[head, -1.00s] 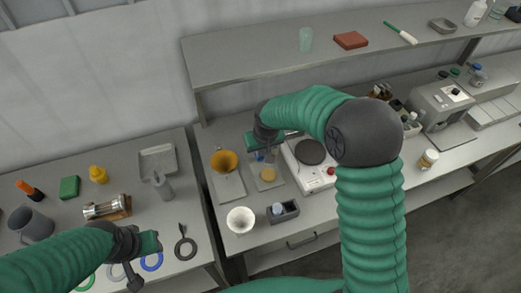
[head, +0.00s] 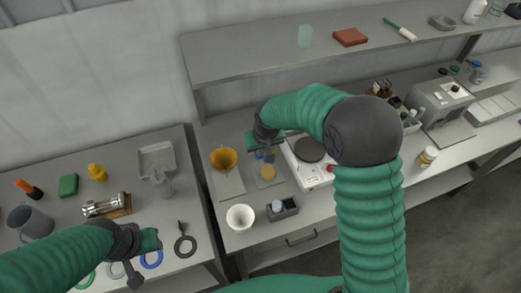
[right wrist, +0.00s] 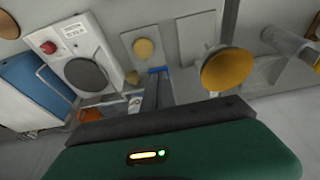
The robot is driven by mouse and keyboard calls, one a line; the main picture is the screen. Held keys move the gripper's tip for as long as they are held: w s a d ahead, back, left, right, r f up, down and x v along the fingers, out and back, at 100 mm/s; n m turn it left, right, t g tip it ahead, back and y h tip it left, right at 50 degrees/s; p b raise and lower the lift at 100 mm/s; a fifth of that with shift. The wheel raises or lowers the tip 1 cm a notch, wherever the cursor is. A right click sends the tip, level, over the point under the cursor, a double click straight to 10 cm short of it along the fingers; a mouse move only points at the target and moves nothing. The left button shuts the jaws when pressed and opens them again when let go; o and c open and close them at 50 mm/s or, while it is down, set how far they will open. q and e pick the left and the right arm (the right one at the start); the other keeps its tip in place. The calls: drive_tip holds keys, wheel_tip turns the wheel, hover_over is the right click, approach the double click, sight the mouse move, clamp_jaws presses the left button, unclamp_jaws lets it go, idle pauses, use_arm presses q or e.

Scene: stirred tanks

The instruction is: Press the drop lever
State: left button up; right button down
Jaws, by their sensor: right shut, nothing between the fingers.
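My right gripper (head: 267,155) is shut and empty, pointing down over a small light plate with a yellow disc (head: 267,172). In the right wrist view its fingers (right wrist: 155,88) end close to a small blue part (right wrist: 158,70) at the edge of that plate, by the yellow disc (right wrist: 144,48). This blue part may be the drop lever; I cannot tell whether the fingers touch it. My left gripper (head: 135,278) hangs over the left bench near a blue ring (head: 151,260); its jaw state is unclear.
An orange funnel (head: 224,158) stands left of the right gripper. A white hotplate (head: 316,172) with a dark disc and red knob is to its right. A white cup (head: 240,217) and a small grey box (head: 283,209) stand in front. A shelf (head: 270,70) runs behind.

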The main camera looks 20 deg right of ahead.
wheel_tip(320, 180, up, 4)
drive_tip(key=p, duration=0.3)
drive_tip(key=shift+w+p, duration=0.15)
drive_tip(key=shift+p, duration=0.15)
drive_tip(key=b+v, duration=0.2)
drive_tip(key=v, duration=0.8)
drive_tip(key=shift+s+b, duration=0.3)
drive_tip(key=shift+b, duration=0.1)
drive_tip(key=shift+f, duration=0.15)
idle(1.1)
